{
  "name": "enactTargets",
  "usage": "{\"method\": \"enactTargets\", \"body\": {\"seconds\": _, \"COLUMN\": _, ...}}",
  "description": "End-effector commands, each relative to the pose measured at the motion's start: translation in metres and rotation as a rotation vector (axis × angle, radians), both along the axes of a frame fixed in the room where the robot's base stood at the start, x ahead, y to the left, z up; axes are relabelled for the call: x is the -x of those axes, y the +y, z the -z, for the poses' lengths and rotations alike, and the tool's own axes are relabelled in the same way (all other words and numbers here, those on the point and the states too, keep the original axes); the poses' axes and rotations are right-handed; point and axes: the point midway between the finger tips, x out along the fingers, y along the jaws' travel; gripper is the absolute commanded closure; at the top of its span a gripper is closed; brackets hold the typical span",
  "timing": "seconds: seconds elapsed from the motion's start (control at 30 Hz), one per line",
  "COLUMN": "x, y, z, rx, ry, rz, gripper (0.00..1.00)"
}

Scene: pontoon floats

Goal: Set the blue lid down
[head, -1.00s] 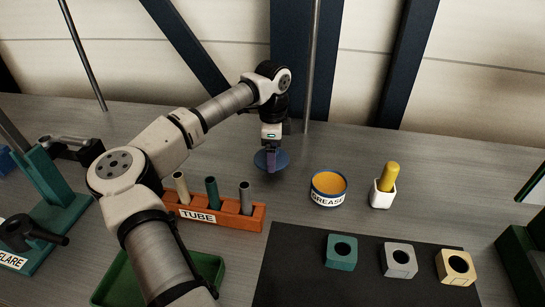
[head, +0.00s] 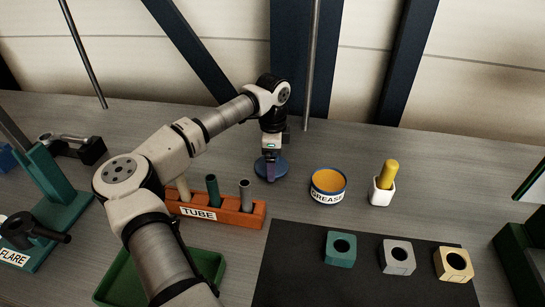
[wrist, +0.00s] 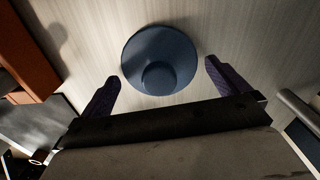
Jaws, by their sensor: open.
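The blue lid (head: 282,170) is a round disc with a knob. It lies on the grey bench behind the tube rack and left of the grease tin. In the wrist view the lid (wrist: 160,58) lies flat with its knob up. My gripper (head: 270,178) is low, right at the lid. In the wrist view my gripper (wrist: 160,85) has its two purple fingers wide apart, one on each side, with clear gaps to the lid. The open grease tin (head: 328,187), blue-rimmed with orange grease inside, stands to the right.
An orange tube rack (head: 235,213) with several tubes stands in front of the lid. A yellow-handled item in a white holder (head: 382,190) stands right of the tin. A black mat (head: 300,270) with three holed blocks is in front. A green tray (head: 125,277) is front left.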

Motion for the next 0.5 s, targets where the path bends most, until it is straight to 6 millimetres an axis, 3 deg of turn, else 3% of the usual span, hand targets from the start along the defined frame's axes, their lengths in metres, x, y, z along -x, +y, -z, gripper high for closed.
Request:
{"method": "enactTargets", "body": {"seconds": 0.17, "x": -0.001, "y": 0.001, "z": -0.024, "rx": -0.003, "ry": -0.004, "rz": -0.001, "gripper": 0.00}}
{"method": "enactTargets", "body": {"seconds": 0.5, "x": -0.001, "y": 0.000, "z": -0.096, "rx": -0.002, "ry": -0.003, "rz": -0.002, "gripper": 0.00}}
